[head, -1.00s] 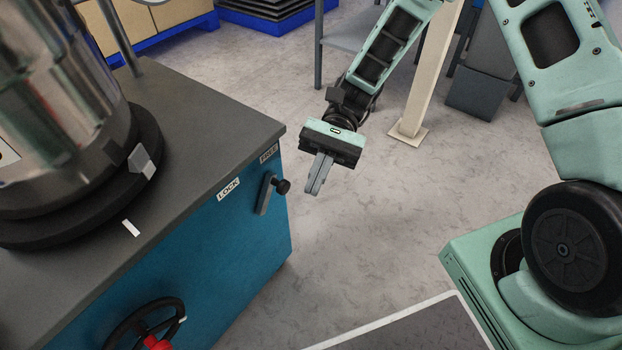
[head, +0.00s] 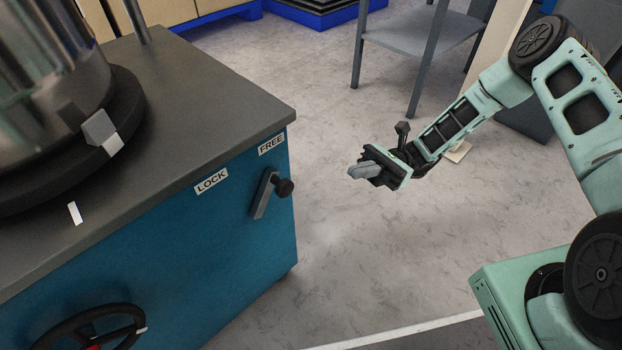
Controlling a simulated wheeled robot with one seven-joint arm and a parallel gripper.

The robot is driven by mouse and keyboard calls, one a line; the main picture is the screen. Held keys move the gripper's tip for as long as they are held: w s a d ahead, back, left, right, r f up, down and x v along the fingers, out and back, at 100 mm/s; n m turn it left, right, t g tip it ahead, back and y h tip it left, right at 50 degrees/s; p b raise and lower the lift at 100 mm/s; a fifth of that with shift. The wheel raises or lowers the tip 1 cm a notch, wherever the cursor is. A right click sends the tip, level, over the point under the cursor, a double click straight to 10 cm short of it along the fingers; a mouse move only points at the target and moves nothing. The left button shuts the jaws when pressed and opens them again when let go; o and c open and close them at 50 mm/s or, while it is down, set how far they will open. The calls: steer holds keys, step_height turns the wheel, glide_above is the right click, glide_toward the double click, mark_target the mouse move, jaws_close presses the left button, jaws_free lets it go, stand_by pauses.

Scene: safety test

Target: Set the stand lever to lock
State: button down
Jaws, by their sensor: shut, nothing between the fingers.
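The stand lever (head: 264,194) is a grey bar with a black knob (head: 284,187) on the blue side of the stand (head: 190,260). Its knob end points up and right, under the FREE label (head: 271,144). The LOCK label (head: 211,181) is to the left of it. My gripper (head: 358,172) is to the right of the lever, apart from it, over the floor. Its fingers are together, empty, and point left towards the stand.
A large metal cylinder on a black round base (head: 120,120) stands on the grey top. A black handwheel (head: 90,330) is on the stand's front at lower left. A grey table (head: 410,40) stands behind. The floor between my gripper and the stand is clear.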

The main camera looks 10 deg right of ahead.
steer(key=b, duration=0.6)
glide_toward(292, 186)
steer(key=a, duration=0.1)
steer(key=s+a, duration=0.1)
steer(key=a, duration=0.1)
steer(key=a+r, duration=0.1)
steer(key=shift+s+a, duration=0.3)
steer(key=shift+a, duration=0.05)
steer(key=shift+s+a+r, duration=0.2)
steer(key=shift+a+r, duration=0.1)
steer(key=shift+a, duration=0.15)
steer(key=shift+r, duration=0.15)
